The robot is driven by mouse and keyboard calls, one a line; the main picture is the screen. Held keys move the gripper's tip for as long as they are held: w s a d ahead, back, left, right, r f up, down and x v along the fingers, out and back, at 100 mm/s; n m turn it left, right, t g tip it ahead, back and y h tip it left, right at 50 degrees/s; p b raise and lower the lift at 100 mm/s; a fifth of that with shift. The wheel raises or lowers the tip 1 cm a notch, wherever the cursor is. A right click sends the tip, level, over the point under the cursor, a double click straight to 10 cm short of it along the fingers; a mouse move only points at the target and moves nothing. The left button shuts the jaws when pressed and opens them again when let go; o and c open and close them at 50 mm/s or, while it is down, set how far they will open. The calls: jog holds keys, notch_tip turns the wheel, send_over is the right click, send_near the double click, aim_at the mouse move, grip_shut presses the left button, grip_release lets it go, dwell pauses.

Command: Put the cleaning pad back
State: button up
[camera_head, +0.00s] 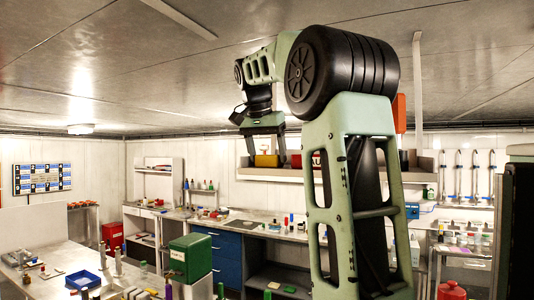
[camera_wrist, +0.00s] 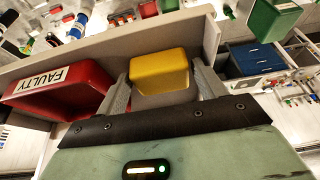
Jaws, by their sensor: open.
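A yellow block-like object (camera_wrist: 160,70), which may be the cleaning pad, is in the wrist view. It also shows on the high wall shelf in the head view (camera_head: 266,160). My gripper (camera_head: 267,150) is raised at that shelf, pointing down. Its fingers are open, one on each side of the yellow object, as the wrist view (camera_wrist: 160,66) shows. I cannot tell whether the fingers touch it. No other cleaning pad can be made out.
A red bin labelled FAULTY (camera_wrist: 62,88) stands close beside my gripper. The shelf (camera_head: 290,173) has a raised front edge. Below are a cluttered workbench (camera_head: 245,225), blue drawers (camera_head: 226,253) and a green box (camera_head: 190,257) at the front.

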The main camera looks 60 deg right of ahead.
jog(key=b+v, duration=0.1)
jog(key=v, duration=0.6)
jog(key=shift+r, duration=0.3)
jog(key=shift+a, duration=0.1)
jog(key=w+a+f+n+t+y, duration=0.1)
jog(key=w+a+f+n, duration=0.3)
jog(key=w+a+f, duration=0.3)
jog(key=w+a+f+n+y, duration=0.1)
jog(key=w+a+f+n, duration=0.35)
jog(key=a+f, duration=0.35)
jog(key=a+f+n+y, duration=0.2)
jog(key=a+f+n, duration=0.45)
jog(key=a, duration=0.85)
jog(key=s+a+f+n+y, duration=0.1)
jog(key=s+a+f+n, duration=0.2)
jog(key=s+a+f, duration=0.55)
jog(key=s+a+f+n, duration=0.3)
jog(key=s+a+f, duration=0.1)
jog(key=s+f, duration=0.3)
jog(key=s+a+f+n+g, duration=0.1)
jog(key=s+a+f+n, duration=0.2)
jog(key=s+f, duration=0.4)
jog(key=shift+s+a+n, duration=0.4)
jog(key=shift+s, duration=0.55)
